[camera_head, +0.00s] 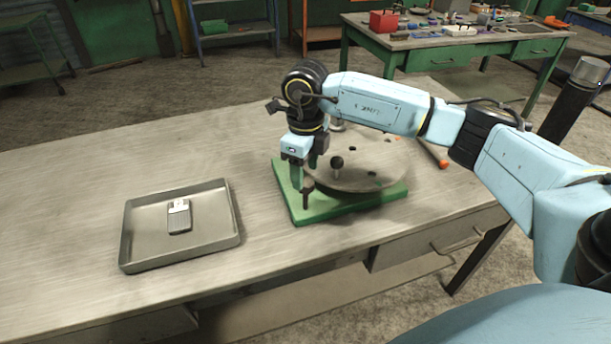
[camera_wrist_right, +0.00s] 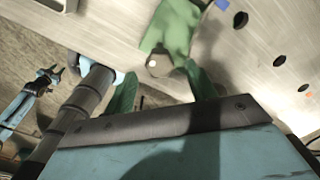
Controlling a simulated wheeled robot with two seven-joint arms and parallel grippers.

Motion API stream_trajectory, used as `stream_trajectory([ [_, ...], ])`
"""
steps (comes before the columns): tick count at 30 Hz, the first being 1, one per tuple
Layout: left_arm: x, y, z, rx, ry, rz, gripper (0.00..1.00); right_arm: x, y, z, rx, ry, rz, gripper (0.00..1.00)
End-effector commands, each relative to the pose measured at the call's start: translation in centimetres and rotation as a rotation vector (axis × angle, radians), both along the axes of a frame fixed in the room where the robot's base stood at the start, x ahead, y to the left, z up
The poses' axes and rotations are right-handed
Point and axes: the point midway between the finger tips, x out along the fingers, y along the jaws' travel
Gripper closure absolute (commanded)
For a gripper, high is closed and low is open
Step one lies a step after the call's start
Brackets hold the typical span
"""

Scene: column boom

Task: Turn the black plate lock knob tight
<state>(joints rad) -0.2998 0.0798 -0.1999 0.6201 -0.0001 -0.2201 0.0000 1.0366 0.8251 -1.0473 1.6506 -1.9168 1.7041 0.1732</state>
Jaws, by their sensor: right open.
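A round metal plate (camera_head: 375,160) with dark holes sits on a green base (camera_head: 335,207) on the bench. A dark knob (camera_head: 307,189) stands at the base's near left corner, beside the plate. My right gripper (camera_head: 302,184) points down with open green fingers, close to the corner knob; contact cannot be told. In the right wrist view the open fingers (camera_wrist_right: 163,85) show near the green base (camera_wrist_right: 168,28), and the plate (camera_wrist_right: 270,40) lies right. A small light-blue, two-pronged shape (camera_wrist_right: 38,88), perhaps my left gripper, is at left.
A shallow metal tray (camera_head: 130,240) holds a small grey-and-white item (camera_head: 179,215) left of the base. An orange-ended tool (camera_head: 443,163) lies right of the plate. The bench between tray and base is clear. A cluttered green table (camera_head: 450,50) stands behind.

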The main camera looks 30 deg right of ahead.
Motion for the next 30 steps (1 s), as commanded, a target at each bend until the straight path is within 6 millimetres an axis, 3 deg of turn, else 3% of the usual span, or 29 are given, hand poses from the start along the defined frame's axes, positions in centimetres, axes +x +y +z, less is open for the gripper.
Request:
stream_trajectory([
  [6,0.0,0.0,0.1,0.000,0.000,0.000,0.64,0.1,0.0,5.3,0.000,-0.006,-0.001,0.44],
  [13,0.0,0.0,0.1,0.000,0.000,0.000,0.64,0.1,0.0,9.2,0.001,-0.003,0.000,0.44],
  [18,0.0,0.0,0.1,0.000,0.000,0.000,0.64,0.0,0.0,10.4,0.000,-0.001,-0.002,0.44],
  [30,0.0,0.0,0.1,0.000,0.000,0.000,0.64,0.0,0.0,10.5,0.001,-0.001,-0.001,0.44],
])
